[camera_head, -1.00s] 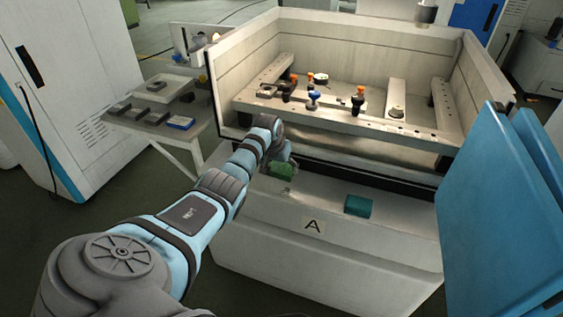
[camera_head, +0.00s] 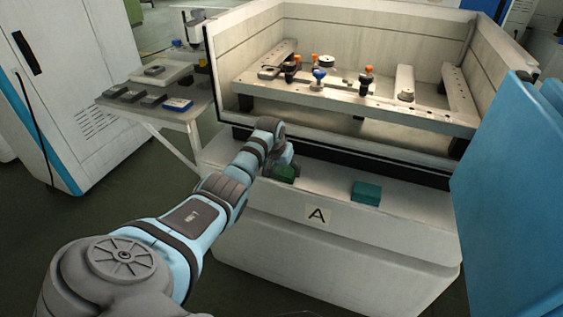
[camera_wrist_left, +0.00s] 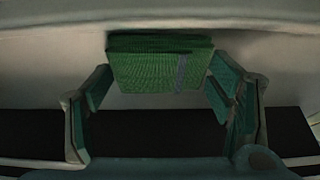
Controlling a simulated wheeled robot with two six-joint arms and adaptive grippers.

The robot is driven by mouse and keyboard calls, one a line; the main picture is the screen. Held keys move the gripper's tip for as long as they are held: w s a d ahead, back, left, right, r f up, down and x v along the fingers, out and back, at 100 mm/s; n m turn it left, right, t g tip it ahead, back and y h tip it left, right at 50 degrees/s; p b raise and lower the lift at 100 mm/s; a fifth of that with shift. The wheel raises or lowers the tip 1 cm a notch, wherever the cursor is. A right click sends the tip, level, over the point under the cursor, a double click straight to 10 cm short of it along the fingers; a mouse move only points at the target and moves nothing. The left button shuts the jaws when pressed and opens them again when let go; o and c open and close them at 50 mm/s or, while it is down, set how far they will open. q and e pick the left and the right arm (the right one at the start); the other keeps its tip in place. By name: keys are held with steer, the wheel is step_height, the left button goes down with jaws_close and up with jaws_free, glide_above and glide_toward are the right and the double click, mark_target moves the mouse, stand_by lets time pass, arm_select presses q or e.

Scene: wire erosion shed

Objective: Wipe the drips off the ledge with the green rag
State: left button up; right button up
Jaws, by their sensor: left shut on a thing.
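The green rag (camera_head: 284,173) is a folded pad at the left part of the white ledge (camera_head: 330,180). My left gripper (camera_head: 284,163) is shut on the rag from above, partly hidden behind my own wrist. In the left wrist view the ribbed rag (camera_wrist_left: 150,64) sits between the two green-padded fingers (camera_wrist_left: 160,82), with a grey strip across it. The rag is at the ledge surface; I cannot tell if it touches. No drips can be made out on the ledge. My right gripper is not in view.
A teal block (camera_head: 367,193) lies on the ledge right of the rag. Behind the ledge stands the open work tank (camera_head: 340,150) with fixtures inside. A blue panel (camera_head: 505,190) stands at the right. A side table (camera_head: 155,85) with trays is at the left.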

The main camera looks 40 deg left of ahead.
mark_target(292, 172)
arm_select(q)
steer(key=shift+w+d, duration=0.25)
steer(key=shift+d, duration=0.7)
steer(key=shift+w+d, duration=0.2)
steer(key=shift+d, duration=0.3)
steer(key=shift+w+d, duration=0.2)
steer(key=shift+d, duration=0.3)
steer(key=shift+a+f+b, duration=0.1)
steer(key=shift+f+b, duration=0.2)
steer(key=shift+b, duration=0.1)
steer(key=shift+s+a+r, duration=0.15)
steer(key=shift+a+r, duration=0.15)
steer(key=shift+a, duration=0.1)
steer(key=shift+s+a, duration=0.3)
steer(key=shift+a, duration=0.35)
steer(key=shift+s+a, duration=0.25)
steer(key=shift+a, duration=0.4)
steer(key=r+p, duration=0.3)
steer(key=shift+a+r, duration=0.2)
steer(key=shift+r, duration=0.1)
step_height(292, 172, up, 5)
steer(key=p, duration=0.6)
steer(key=shift+f, duration=0.1)
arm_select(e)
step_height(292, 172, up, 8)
arm_select(q)
steer(key=shift+f, duration=0.1)
